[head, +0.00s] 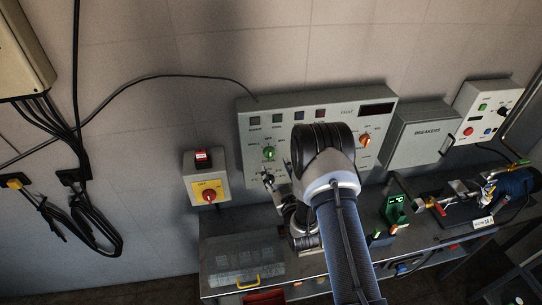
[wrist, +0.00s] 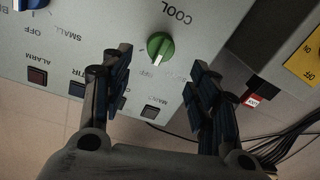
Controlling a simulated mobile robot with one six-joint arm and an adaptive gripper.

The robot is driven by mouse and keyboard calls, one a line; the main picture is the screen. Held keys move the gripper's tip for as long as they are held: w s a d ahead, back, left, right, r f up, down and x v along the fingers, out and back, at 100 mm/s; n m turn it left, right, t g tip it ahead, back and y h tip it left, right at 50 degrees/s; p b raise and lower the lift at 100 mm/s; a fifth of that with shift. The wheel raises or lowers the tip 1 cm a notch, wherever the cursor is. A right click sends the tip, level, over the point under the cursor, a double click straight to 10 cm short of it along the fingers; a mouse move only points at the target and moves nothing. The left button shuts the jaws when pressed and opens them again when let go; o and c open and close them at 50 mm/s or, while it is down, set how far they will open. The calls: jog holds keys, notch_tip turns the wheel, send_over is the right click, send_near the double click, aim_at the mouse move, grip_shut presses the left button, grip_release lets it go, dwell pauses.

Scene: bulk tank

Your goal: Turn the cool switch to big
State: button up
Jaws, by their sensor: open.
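The cool switch is a green knob (wrist: 160,46) under an upside-down COOL label in the wrist view. Its pale pointer mark slants down and left, towards an OFF label. It also shows in the head view as a green knob (head: 269,153) on the left part of the grey control panel (head: 330,97). My gripper (wrist: 159,70) is open, with its dark fingers on either side of the knob in the picture and nothing between them. I cannot tell how far the fingertips are from the panel. In the head view my arm hides part of the panel.
A blue knob (wrist: 30,4) is at the wrist view's top left. The breakers box (head: 421,135) is to the right. A bench with a metal case (head: 242,262) lies below.

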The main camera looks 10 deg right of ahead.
aim_at(271, 156)
jog(key=w, duration=0.7)
jog(key=shift+w+a, duration=0.2)
jog(key=shift+a, duration=0.1)
jog(key=shift+c, duration=0.4)
jog(key=c, duration=1)
